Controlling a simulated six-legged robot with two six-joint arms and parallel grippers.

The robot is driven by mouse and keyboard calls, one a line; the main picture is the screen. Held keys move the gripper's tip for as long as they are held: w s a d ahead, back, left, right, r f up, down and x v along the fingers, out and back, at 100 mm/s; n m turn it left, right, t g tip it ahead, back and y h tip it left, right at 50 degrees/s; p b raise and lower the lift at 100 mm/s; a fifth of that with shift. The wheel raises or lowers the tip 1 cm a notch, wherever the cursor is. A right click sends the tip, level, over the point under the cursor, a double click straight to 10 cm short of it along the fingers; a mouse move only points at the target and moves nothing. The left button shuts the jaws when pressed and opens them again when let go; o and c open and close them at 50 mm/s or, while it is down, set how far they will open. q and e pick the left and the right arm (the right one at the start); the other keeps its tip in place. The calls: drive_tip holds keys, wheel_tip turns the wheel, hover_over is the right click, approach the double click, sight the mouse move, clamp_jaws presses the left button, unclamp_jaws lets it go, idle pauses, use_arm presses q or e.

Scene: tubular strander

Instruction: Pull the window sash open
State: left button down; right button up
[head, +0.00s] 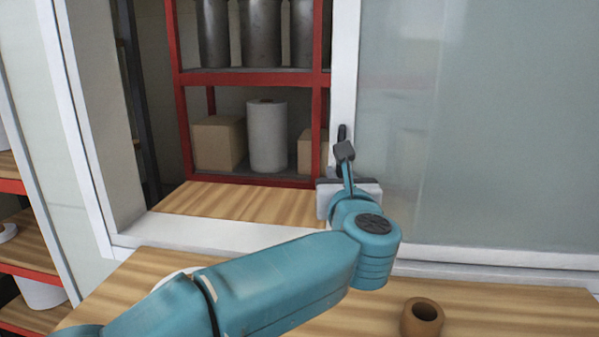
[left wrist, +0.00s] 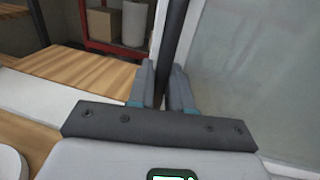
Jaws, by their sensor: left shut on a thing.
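The window sash (head: 480,120) is a glass panel with a white edge frame (head: 344,70), standing on the right in the head view. To its left the window is an open gap. A dark upright handle (head: 342,132) is on the sash's left edge. My left gripper (head: 345,153) is at this handle. In the left wrist view, the dark bar of the handle (left wrist: 174,45) runs between the two fingers of my left gripper (left wrist: 166,82), which are shut on it. The lower part of the handle is hidden by the gripper. My right gripper is not in view.
A wooden counter (head: 120,285) runs below the window, with a brown hollow cylinder (head: 422,318) at the front right. Through the gap stands a red shelf rack (head: 250,78) with boxes and rolls. Another shelf (head: 30,240) is at the far left.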

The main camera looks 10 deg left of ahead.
sight(360, 170)
use_arm(q)
drive_tip(key=shift+w+d+r, duration=0.1)
drive_tip(key=shift+d, duration=2.15)
drive_tip(key=c, duration=1.2)
unclamp_jaws()
drive_tip(key=b+v, duration=0.3)
drive_tip(key=v, duration=1.3)
drive_tip(key=shift+d, duration=0.1)
